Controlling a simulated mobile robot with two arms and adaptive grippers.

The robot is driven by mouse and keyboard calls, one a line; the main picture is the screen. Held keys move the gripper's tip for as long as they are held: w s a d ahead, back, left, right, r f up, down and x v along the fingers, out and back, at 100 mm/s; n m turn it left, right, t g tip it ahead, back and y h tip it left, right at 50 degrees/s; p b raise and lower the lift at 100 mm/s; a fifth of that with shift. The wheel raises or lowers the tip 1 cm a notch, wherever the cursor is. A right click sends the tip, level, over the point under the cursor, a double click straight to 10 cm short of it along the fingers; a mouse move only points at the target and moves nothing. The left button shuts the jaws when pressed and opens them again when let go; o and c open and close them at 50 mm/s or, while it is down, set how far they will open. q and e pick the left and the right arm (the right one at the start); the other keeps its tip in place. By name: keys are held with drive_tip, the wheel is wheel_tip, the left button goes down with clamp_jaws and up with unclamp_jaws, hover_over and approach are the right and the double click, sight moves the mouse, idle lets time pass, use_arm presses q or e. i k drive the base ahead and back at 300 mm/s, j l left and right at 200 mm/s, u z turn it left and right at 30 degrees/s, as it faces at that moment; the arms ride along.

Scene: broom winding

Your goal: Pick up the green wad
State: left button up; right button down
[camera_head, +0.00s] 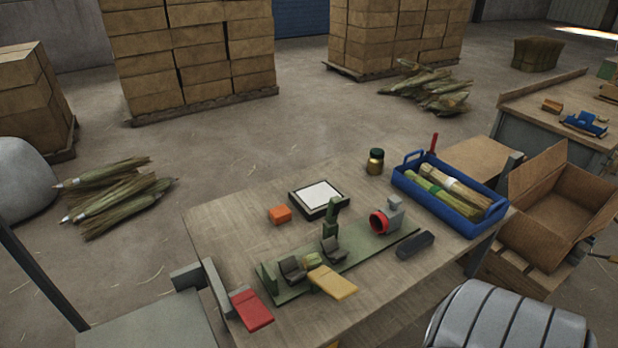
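A small olive-green lump (312,260), possibly the green wad, sits between the dark jaws of a green bench fixture (355,255). It is small and partly hidden by the jaws and a yellow lever (334,283); I cannot tell its exact shape. No other loose green wad shows on the wooden workbench (220,235). Neither of my grippers is in view.
A blue crate (476,230) holding straw bundles stands at the bench's back right, near a dark-lidded jar (375,162). An open cardboard box (552,232) stands right.

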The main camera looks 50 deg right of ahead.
sight(311, 261)
drive_tip(key=k+z, duration=0.15)
drive_tip(key=z, duration=0.3)
drive_tip(key=k+l+z, duration=0.1)
drive_tip(key=z, duration=0.35)
